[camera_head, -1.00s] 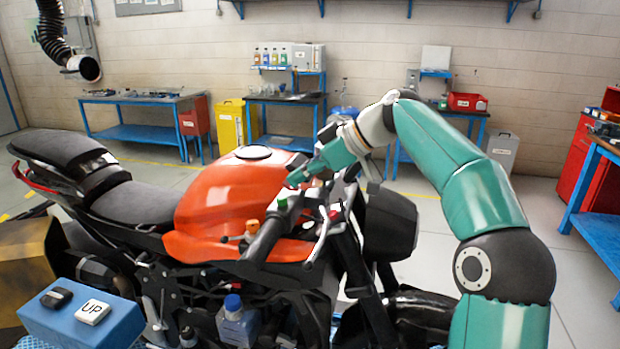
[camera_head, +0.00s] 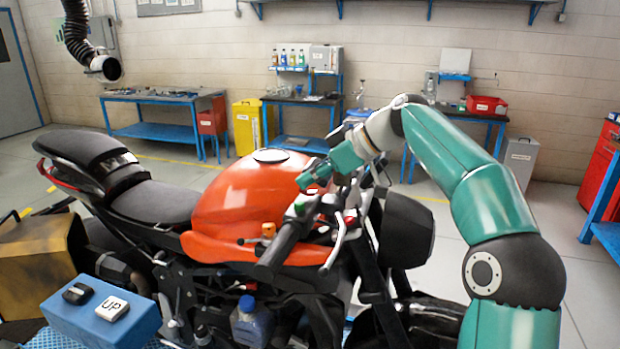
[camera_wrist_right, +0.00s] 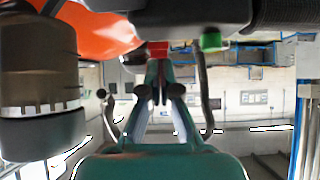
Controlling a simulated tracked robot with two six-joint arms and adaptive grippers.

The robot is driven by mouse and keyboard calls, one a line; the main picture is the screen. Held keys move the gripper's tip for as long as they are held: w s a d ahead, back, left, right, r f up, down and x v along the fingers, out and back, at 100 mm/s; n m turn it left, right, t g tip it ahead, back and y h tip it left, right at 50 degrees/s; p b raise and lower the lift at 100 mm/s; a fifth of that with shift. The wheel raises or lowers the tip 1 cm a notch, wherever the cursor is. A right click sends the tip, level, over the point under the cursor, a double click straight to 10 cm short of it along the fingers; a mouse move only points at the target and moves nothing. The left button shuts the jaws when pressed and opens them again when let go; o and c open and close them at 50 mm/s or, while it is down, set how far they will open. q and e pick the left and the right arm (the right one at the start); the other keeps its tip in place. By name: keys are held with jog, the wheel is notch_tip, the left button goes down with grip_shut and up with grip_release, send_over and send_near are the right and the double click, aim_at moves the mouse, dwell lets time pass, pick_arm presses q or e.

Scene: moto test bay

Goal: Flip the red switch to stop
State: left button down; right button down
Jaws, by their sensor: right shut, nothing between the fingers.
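The orange-red motorcycle (camera_head: 240,200) stands in the middle of the head view. Its handlebar control housing (camera_head: 296,218) carries a green button (camera_head: 299,207), also seen in the right wrist view (camera_wrist_right: 210,42). A small red part, probably the red switch (camera_wrist_right: 158,48), shows under the housing in the right wrist view, right at the fingertips. I cannot tell whether they touch it. My teal right gripper (camera_head: 304,181) is shut and empty, just above the housing in the head view; its fingers also show in the right wrist view (camera_wrist_right: 160,72). My left gripper is not in view.
A blue box (camera_head: 85,318) with a black key and a white "UP" key sits at lower left. A brake lever (camera_head: 337,245), an orange knob (camera_head: 268,229) and a dark headlight (camera_head: 406,228) crowd the handlebar. Workbenches line the back wall; open floor lies beyond the bike.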

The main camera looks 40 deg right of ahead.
jog(key=r+p, duration=0.4)
jog(key=shift+w+a+r, duration=0.2)
jog(key=shift+w+a, duration=0.05)
jog(key=s+d+r+b, duration=0.1)
jog(key=s+d+r, duration=0.2)
jog(key=s+d, duration=0.2)
jog(key=s, duration=0.3)
